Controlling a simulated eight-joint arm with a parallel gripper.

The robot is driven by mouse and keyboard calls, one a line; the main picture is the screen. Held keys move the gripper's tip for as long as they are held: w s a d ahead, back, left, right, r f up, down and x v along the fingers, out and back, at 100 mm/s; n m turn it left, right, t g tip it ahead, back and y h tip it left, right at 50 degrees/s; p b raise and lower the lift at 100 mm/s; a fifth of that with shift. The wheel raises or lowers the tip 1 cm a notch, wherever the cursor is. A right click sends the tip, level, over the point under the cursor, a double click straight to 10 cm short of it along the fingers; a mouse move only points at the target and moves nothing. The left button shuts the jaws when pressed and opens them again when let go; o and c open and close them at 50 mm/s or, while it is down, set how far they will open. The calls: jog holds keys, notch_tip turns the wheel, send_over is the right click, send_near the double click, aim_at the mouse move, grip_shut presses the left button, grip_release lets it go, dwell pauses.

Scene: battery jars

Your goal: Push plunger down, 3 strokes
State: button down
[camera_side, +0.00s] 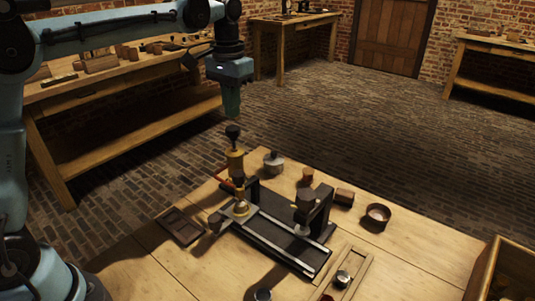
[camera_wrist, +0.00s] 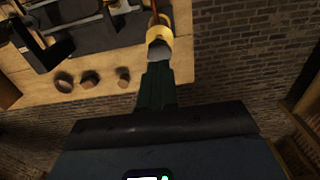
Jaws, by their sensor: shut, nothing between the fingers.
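In the wrist view the brass body (camera_wrist: 160,32) lies just past my fingertips. My gripper (camera_side: 231,113) points down above the knob, with its green fingers shut and empty. In the wrist view the fingers (camera_wrist: 157,70) overlap the grey knob's edge, so I cannot tell the exact distance there.
A lidded grey pot (camera_side: 273,163), a small brown cup (camera_side: 307,175), a brown block (camera_side: 344,197) and a bowl (camera_side: 378,214) stand along the table's back edge. A dark tray (camera_side: 181,227) lies at left. A wooden crate (camera_side: 485,272) stands at front right.

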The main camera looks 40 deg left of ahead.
notch_tip(320, 180, up, 9)
dwell(0.5)
jog(key=shift+s, duration=0.1)
dwell(0.5)
jog(key=t, duration=0.4)
send_near(232, 128)
jog(key=s+d, duration=0.1)
jog(key=s, duration=0.4)
jog(key=s+d+f+t, duration=0.1)
jog(key=s+f+t, duration=0.2)
jog(key=s+f, duration=0.5)
notch_tip(232, 128, down, 2)
jog(key=shift+f, duration=0.15)
jog(key=c, duration=1.8)
grip_release()
